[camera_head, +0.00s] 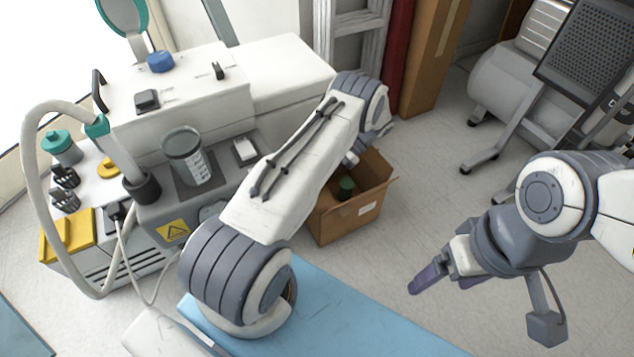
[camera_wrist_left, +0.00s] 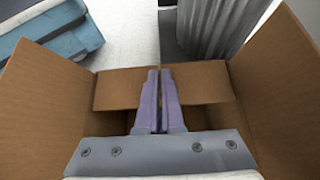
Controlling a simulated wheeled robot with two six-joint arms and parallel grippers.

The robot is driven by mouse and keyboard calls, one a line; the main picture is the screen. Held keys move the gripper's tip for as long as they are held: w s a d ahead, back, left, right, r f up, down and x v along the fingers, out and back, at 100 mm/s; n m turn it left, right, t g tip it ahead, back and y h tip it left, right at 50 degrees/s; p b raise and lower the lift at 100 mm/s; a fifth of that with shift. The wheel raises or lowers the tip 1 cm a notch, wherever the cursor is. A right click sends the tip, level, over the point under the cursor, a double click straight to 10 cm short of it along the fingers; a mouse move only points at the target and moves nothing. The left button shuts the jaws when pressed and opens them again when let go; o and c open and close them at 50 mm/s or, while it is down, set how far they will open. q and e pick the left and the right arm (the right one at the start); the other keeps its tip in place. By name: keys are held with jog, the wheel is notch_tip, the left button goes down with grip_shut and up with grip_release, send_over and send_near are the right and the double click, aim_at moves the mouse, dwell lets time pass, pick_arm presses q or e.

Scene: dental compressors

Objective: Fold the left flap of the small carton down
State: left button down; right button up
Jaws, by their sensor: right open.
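The small carton (camera_head: 336,226) is an open brown box on the floor, partly behind my left arm in the head view. Its left side is mostly hidden there. My left gripper points toward the carton; its fingers are hidden in the head view. In the left wrist view its purple fingers (camera_wrist_left: 160,100) are together and empty, between tall cardboard panels of the carton (camera_wrist_left: 45,98) to left and right. A lower panel spans behind the fingertips; contact cannot be told. My right gripper (camera_head: 428,279) is open and empty, right of the carton above the floor.
A dark green object (camera_head: 346,187) is inside the carton. A white and grey compressor unit (camera_head: 180,105) with a hose stands at left. A taller cardboard box (camera_head: 428,65) stands behind. A blue surface (camera_head: 360,315) lies in front.

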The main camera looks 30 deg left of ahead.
jog(key=shift+f, duration=0.25)
pick_arm(q)
jog(key=c, duration=1)
grip_release()
jog(key=shift+c, duration=0.2)
